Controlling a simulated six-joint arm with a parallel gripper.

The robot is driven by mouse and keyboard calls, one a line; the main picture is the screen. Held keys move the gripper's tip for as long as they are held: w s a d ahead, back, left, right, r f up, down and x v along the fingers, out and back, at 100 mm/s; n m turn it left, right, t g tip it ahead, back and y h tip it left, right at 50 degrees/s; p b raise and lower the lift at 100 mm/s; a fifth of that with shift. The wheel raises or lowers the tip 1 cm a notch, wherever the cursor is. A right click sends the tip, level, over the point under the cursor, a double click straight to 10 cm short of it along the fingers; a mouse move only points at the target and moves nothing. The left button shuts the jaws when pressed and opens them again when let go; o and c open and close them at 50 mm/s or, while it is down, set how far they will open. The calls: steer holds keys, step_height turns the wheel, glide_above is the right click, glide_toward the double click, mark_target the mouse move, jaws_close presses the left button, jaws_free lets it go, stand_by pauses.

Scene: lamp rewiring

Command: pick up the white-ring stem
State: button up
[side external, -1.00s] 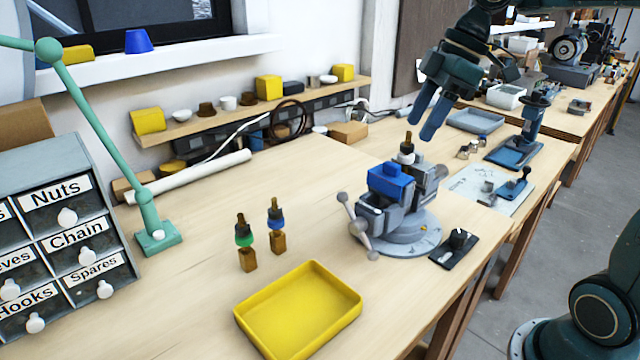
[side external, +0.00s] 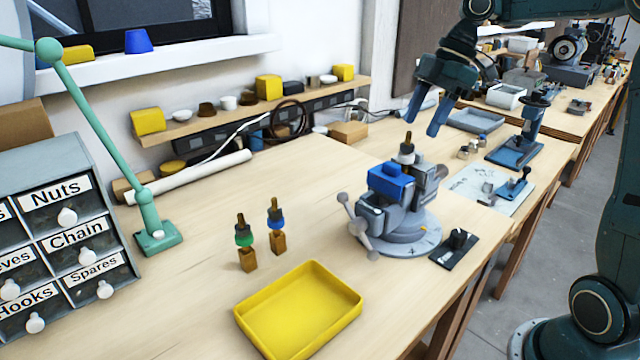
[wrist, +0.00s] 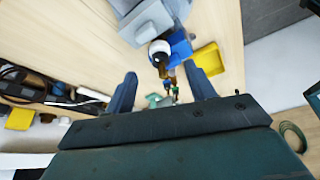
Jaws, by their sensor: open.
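The white-ring stem (side external: 407,149) stands upright at the vise (side external: 402,207), its brown tip up and a white band below it. In the wrist view the stem (wrist: 159,50) shows between the fingers, farther out. My gripper (side external: 424,115) is open and empty, just above the stem and slightly to its right; its fingers also show in the wrist view (wrist: 165,88). The stem's lower end is hidden by the vise. A green-ring stem (side external: 243,236) and a blue-ring stem (side external: 276,218) stand on brown blocks to the left.
An empty yellow tray (side external: 298,309) lies at the table's front edge. A green lamp arm (side external: 100,125) and a drawer cabinet (side external: 62,230) stand at left. Open tabletop lies behind the small stems.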

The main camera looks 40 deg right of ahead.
mark_target(411, 144)
steer(key=shift+a+f, duration=0.1)
steer(key=shift+f, duration=0.2)
steer(key=shift+f, duration=0.15)
steer(key=shift+x, duration=2.8)
jaws_close()
